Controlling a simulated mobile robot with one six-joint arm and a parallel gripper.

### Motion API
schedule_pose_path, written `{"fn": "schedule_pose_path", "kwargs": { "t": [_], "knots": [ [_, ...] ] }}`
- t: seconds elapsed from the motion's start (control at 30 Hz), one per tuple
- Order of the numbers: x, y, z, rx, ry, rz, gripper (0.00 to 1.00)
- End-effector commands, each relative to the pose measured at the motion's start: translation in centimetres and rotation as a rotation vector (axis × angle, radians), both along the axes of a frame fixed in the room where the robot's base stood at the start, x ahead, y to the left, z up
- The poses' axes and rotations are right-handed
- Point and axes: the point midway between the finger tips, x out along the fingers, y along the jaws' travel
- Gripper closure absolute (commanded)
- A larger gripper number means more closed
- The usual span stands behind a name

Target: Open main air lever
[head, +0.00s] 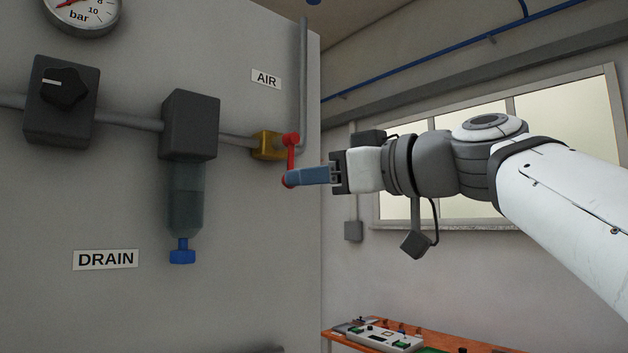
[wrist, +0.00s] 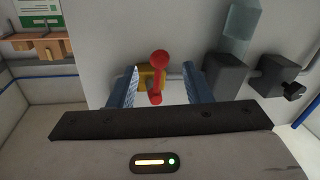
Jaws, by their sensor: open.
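The red main air lever (head: 291,158) sits on a brass valve (head: 266,145) at the right edge of the grey panel, below the AIR label (head: 266,79). In the head view it hangs downward from the valve. My gripper (head: 290,178) comes in from the right, with its blue fingers at the lever's lower end. In the wrist view the lever (wrist: 158,75) stands between the two open fingers of my gripper (wrist: 162,88), with a gap on each side. Whether a finger touches the lever cannot be told.
Left of the valve are a dark filter block (head: 190,125) with a clear bowl and blue drain knob (head: 182,252), a black regulator knob (head: 65,87) and a pressure gauge (head: 82,14). An orange bench (head: 460,343) stands low at the right. A window is behind my arm.

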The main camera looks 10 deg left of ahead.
Motion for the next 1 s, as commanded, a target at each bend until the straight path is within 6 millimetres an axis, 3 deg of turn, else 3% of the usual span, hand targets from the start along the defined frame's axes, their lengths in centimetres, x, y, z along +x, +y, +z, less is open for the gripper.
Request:
{"fn": "schedule_pose_path", "kwargs": {
  "t": [0.43,0.8,1.0],
  "knots": [
    [3.0,5.4,0.1,-0.001,0.005,-0.002,0.55],
    [3.4,5.9,-0.2,-0.001,0.004,-0.006,0.55],
    [3.4,5.9,-0.1,-0.001,0.004,-0.006,0.71]
  ]
}}
